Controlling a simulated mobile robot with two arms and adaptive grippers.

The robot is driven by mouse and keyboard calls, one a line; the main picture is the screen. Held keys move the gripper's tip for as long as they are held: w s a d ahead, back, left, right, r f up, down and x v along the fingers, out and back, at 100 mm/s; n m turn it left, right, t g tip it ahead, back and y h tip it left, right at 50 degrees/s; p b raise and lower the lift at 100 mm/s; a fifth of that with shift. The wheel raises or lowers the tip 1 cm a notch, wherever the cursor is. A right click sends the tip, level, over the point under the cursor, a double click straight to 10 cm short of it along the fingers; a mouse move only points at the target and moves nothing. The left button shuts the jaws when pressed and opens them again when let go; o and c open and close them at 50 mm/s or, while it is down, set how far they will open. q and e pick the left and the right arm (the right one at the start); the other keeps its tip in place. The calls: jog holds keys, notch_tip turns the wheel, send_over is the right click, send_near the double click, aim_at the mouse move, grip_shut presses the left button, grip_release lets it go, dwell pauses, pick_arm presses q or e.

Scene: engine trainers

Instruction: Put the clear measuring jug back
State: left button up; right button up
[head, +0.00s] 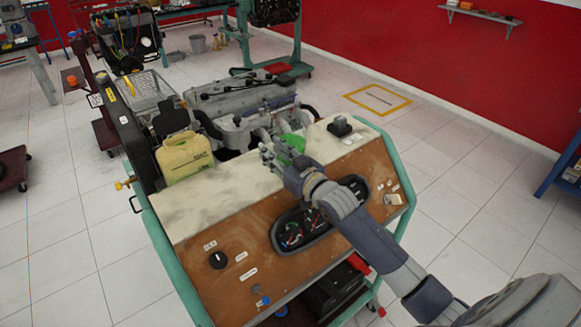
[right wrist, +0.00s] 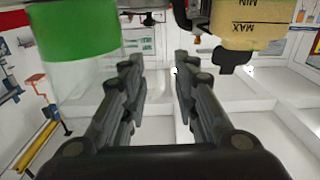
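The clear measuring jug (head: 293,143) shows as a green patch behind my right gripper in the head view, at the back edge of the trainer's top; the gripper hides much of it. In the right wrist view a green band with a clear wall, seemingly the jug (right wrist: 72,35), stands at the left, outside the fingers. My right gripper (head: 267,155) is over the trainer's top, its fingers apart. In the right wrist view its fingers (right wrist: 160,80) have nothing between them. My left gripper is not in view.
A yellowish tank (head: 185,156) stands left on the trainer; its MIN and MAX marks also show in the right wrist view (right wrist: 250,22). The engine (head: 245,105) lies behind the panel. A black knob box (head: 339,127) is to the right. The pale top (head: 225,195) is clear at front left.

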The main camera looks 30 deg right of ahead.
jog(key=s+d+b, duration=0.1)
jog(key=s, duration=0.7)
jog(key=shift+s+b, duration=0.25)
jog(key=shift+b, duration=0.1)
jog(key=shift+d, duration=0.1)
